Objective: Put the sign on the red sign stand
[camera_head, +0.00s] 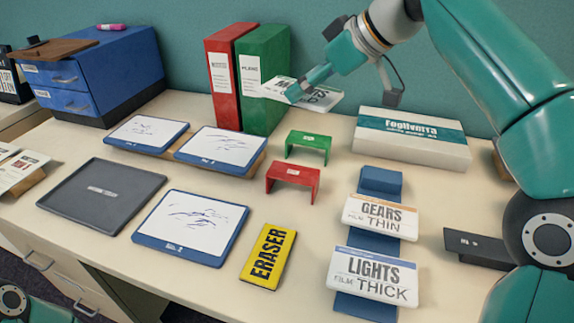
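A white sign (322,98) with dark, partly covered lettering is up in the air in front of the green binder, tilted. My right gripper (298,88) is at the sign's upper face, with a teal finger across it, and appears shut on it; the far finger is hidden. The red sign stand (293,174) is a small bench-shaped stand on the table, below and clear of the sign, with nothing on it. A similar green stand (308,143) stands just behind it. My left gripper is not in view.
Signs reading GEARS THIN (380,216) and LIGHTS THICK (373,275) lie on a blue strip at right. A yellow eraser (267,255), whiteboards (191,226) and a grey tray (100,194) lie around. Green (262,75) and red binders (222,75) and a white-teal box (411,136) stand behind.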

